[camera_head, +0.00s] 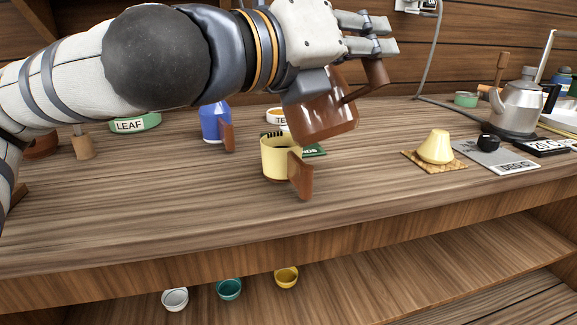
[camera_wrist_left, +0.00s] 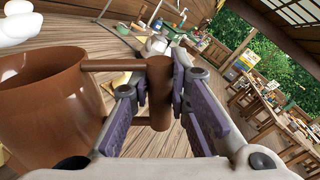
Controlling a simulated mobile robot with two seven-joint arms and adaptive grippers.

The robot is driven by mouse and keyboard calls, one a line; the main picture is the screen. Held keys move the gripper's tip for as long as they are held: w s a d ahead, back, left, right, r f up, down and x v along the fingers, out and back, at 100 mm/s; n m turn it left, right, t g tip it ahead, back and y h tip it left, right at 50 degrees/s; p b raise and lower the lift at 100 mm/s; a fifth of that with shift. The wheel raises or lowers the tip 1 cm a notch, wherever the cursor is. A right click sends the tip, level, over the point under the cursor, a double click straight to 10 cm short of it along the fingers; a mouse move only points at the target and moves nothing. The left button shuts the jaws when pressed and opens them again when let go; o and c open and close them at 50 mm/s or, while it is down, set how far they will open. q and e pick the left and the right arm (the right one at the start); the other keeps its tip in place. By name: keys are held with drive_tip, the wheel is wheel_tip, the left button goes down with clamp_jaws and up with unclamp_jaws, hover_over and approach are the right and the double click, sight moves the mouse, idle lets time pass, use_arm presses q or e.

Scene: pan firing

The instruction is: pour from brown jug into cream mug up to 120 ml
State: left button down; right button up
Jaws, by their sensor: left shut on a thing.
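The brown jug (camera_head: 322,118) hangs above the worktop, tilted, just behind and above the cream mug. My left gripper (camera_head: 374,38) is shut on the jug's handle; the wrist view shows the handle (camera_wrist_left: 160,92) between the two finger pads and the jug's body (camera_wrist_left: 50,110) to the left. The cream mug (camera_head: 275,160), with a brown handle toward the front right, stands upright on the worktop. I cannot make out a stream between jug and mug, nor the mug's liquid level. My right gripper is not in view.
A blue container (camera_head: 214,122) and a green LEAF dish (camera_head: 135,124) stand behind left. A pale yellow cone (camera_head: 436,148) on a woven mat, a scale (camera_head: 500,158) and a metal kettle (camera_head: 517,105) are at right. Small bowls sit on the shelf below. The front worktop is clear.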

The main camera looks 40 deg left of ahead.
use_arm(q)
drive_tip(key=shift+a+r, duration=0.1)
drive_tip(key=shift+w+a+r+n, duration=0.15)
drive_tip(key=shift+a+r+n, duration=0.2)
drive_tip(key=shift+n, duration=0.35)
drive_tip(key=shift+a, duration=0.15)
idle(1.1)
drive_tip(key=shift+w+a+r+n, duration=0.1)
drive_tip(key=shift+w+a+n, duration=0.05)
drive_tip(key=shift+a+n, duration=0.4)
drive_tip(key=shift+d, duration=0.15)
idle(0.7)
idle(0.5)
drive_tip(key=shift+w+a+r+n, duration=0.1)
drive_tip(key=shift+a+n, duration=0.4)
drive_tip(key=shift+n, duration=0.05)
drive_tip(key=shift+a, duration=0.1)
idle(1.2)
drive_tip(key=shift+w+a+n, duration=0.15)
drive_tip(key=shift+a+n, duration=0.2)
drive_tip(key=shift+n, duration=0.15)
